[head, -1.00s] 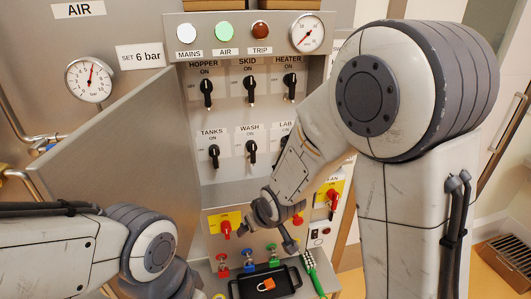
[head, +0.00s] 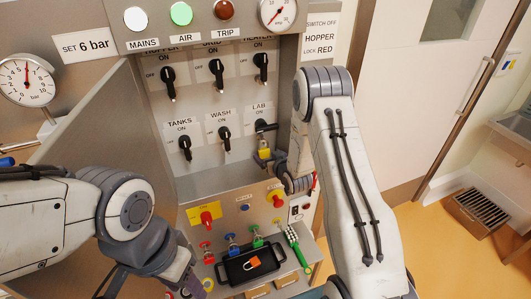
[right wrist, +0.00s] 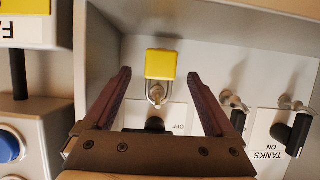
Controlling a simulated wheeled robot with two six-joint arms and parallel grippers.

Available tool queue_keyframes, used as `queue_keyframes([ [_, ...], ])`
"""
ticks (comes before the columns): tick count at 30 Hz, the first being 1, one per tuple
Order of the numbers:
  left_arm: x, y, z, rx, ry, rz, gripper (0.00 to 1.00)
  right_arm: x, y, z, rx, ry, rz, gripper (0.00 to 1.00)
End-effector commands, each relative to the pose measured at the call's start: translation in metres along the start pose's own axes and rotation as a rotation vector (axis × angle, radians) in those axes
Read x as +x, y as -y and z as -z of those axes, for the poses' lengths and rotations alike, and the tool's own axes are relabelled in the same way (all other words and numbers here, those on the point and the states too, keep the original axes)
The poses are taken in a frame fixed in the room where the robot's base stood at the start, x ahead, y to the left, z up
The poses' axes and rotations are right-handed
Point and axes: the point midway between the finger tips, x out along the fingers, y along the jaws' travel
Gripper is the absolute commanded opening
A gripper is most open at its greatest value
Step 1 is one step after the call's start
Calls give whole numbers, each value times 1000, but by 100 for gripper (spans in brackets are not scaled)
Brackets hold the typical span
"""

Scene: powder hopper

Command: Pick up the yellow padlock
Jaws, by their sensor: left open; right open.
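The yellow padlock (head: 264,154) hangs by its shackle at the LAB switch (head: 263,127) on the grey panel. In the right wrist view the padlock (right wrist: 161,64) is a yellow block with a metal shackle, and the picture is upside down. My right gripper (right wrist: 159,74) is open, with one finger on each side of the padlock in that view. I see gaps on both sides, so it is not gripped. In the head view the right gripper (head: 279,160) is small beside the padlock and partly hidden by its wrist. My left gripper (head: 199,283) is low at the left, partly hidden, open.
Other black switches, such as TANKS (head: 185,148) and WASH (head: 224,138), stick out left of the padlock. Below, a black tray (head: 236,278) holds an orange padlock (head: 252,263). Red, blue and green items stand behind the tray. A red knob (head: 207,219) sits on a yellow plate.

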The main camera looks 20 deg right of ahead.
Motion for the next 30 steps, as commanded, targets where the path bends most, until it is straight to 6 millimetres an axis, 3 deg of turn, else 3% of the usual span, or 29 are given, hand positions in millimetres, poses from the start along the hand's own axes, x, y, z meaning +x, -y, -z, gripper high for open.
queue_keyframes([
  [10,9,1,0,-1,0,0,50,46,0,-1,0,0,-1,90],
  [19,9,1,0,-2,0,0,50,51,-2,0,2,2,-3,90],
  [20,9,1,0,-2,0,0,50,51,-2,0,2,2,-4,86],
  [24,9,1,0,-2,0,0,50,51,-3,0,2,2,-4,33],
  [27,9,1,0,-2,0,0,50,51,-3,0,2,2,-4,0],
  [30,9,1,0,-2,0,0,50,51,-3,0,2,1,-5,0],
])
